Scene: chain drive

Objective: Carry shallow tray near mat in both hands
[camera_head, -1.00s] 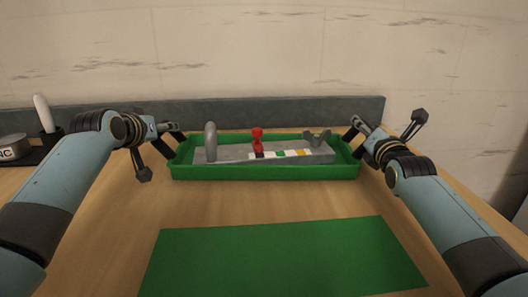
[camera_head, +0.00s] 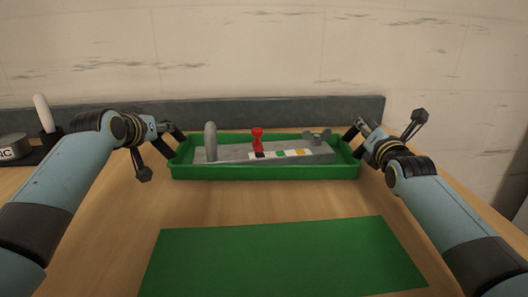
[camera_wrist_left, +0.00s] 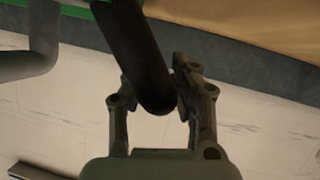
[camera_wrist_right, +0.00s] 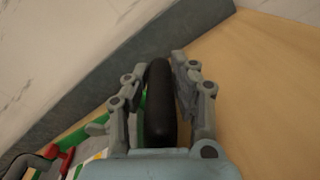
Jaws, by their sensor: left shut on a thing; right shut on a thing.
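The shallow green tray (camera_head: 265,173) stands at the back of the table, beyond the green mat (camera_head: 280,255). It holds a grey block (camera_head: 235,154) with a rounded grey post (camera_head: 210,141), a red part (camera_head: 257,139) and a grey wing-shaped piece (camera_head: 317,136). My left gripper (camera_head: 176,137) is at the tray's left end, shut on a dark handle (camera_wrist_left: 140,60). My right gripper (camera_head: 356,130) is at the right end, shut on the other dark handle (camera_wrist_right: 160,105). I cannot tell whether the tray is lifted.
A dark holder (camera_head: 42,150) with a white upright object (camera_head: 44,113) and a labelled round grey item (camera_head: 13,147) stands at the far left. A grey ledge (camera_head: 270,111) runs behind the tray along the wall. Bare wood lies between tray and mat.

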